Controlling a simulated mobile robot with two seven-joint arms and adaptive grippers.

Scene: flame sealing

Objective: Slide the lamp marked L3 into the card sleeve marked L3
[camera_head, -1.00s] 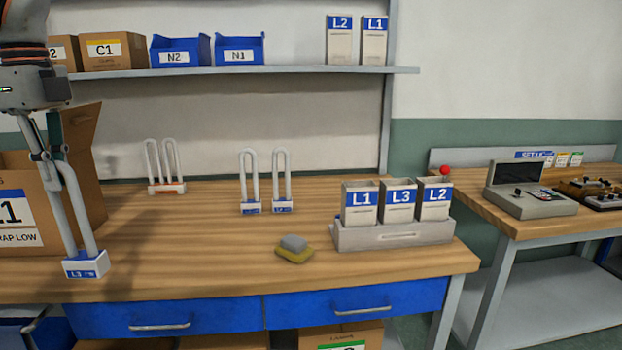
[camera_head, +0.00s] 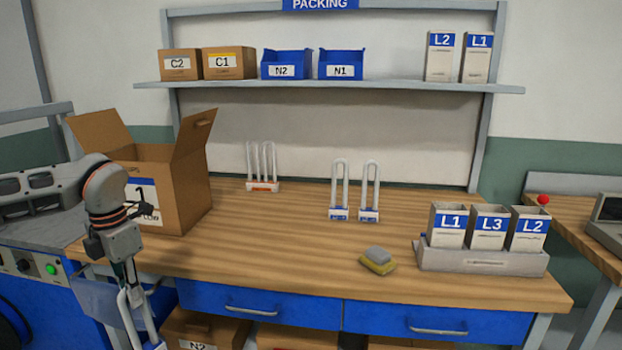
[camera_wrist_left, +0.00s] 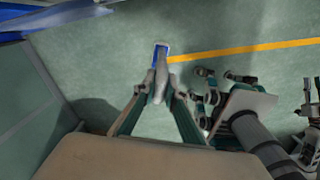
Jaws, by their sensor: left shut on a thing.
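My left gripper (camera_head: 131,287) is shut on the upper part of a white U-shaped lamp (camera_head: 133,318), which hangs down in front of the bench's left front edge. The lamp's base is cut off at the bottom of the head view. In the left wrist view the fingers (camera_wrist_left: 160,92) close on the lamp, and its blue-and-white base (camera_wrist_left: 160,49) points away over the floor. The open-topped card sleeve marked L3 (camera_head: 489,231) stands upright in the middle of a grey rack, between the sleeves L1 (camera_head: 450,228) and L2 (camera_head: 527,232). My right gripper is not seen.
A yellow-and-grey sponge (camera_head: 378,260) lies left of the rack (camera_head: 485,261). An open carton (camera_head: 185,195) stands at the bench's left end. The front middle of the bench is clear.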

